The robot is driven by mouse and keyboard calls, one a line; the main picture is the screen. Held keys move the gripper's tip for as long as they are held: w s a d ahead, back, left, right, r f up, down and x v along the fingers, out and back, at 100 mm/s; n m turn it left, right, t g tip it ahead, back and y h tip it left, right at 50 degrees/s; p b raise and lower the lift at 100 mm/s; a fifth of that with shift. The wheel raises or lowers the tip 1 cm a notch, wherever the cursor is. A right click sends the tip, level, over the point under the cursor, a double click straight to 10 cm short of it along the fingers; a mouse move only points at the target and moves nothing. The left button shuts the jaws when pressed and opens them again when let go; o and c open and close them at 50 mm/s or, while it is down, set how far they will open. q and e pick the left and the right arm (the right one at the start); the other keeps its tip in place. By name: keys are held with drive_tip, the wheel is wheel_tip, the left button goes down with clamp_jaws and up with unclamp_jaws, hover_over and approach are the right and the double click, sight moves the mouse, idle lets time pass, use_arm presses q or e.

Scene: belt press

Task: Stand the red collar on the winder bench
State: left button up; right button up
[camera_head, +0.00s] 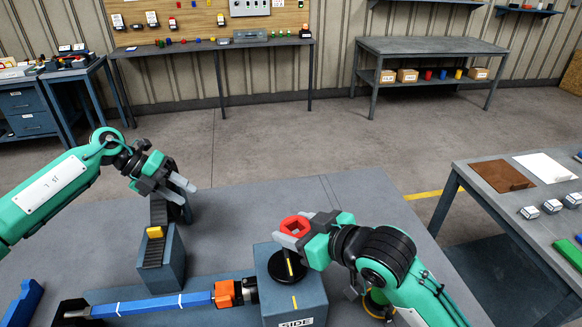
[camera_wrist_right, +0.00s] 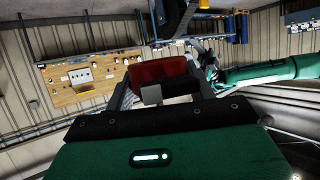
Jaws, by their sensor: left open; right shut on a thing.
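The red collar (camera_head: 296,224) is a thick ring with an opening through it. My right gripper (camera_head: 292,231) is shut on it and holds it above the black round disc (camera_head: 288,267) of the grey block marked SIDE. In the right wrist view the collar (camera_wrist_right: 158,70) shows as a red band between the fingers. My left gripper (camera_head: 186,193) is open and empty, above the dark chute with a yellow block. A large grey bench top (camera_head: 235,215) lies under both arms. No label shows which bench is the winder bench.
The dark chute (camera_head: 152,252) stands left of centre. A blue bar (camera_head: 150,307) with an orange clamp (camera_head: 224,293) runs to the SIDE block (camera_head: 305,300). A side table (camera_head: 485,200) at right holds mats and small parts. The bench top behind the grippers is clear.

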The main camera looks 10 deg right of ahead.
use_arm(q)
drive_tip(key=s+d+r+m+g+y, duration=0.1)
drive_tip(key=s+d+r+m+y, duration=0.15)
drive_tip(key=d+r, duration=0.4)
drive_tip(key=s+d+r+m+g+y, duration=0.1)
drive_tip(key=s+d+r+m, duration=0.25)
drive_tip(key=d, duration=0.65)
use_arm(e)
drive_tip(key=shift+d, duration=0.1)
use_arm(q)
wheel_tip(320, 180, up, 5)
drive_tip(key=m+t+y, duration=0.3)
drive_tip(key=m+y, duration=0.2)
drive_tip(key=y, duration=0.1)
hover_over(292, 220)
wheel_tip(292, 220, down, 12)
drive_tip(key=shift+a+r, duration=0.1)
drive_tip(key=shift+r, duration=0.15)
clamp_jaws()
use_arm(e)
drive_tip(key=o, duration=1.3)
drive_tip(key=shift+c, duration=0.2)
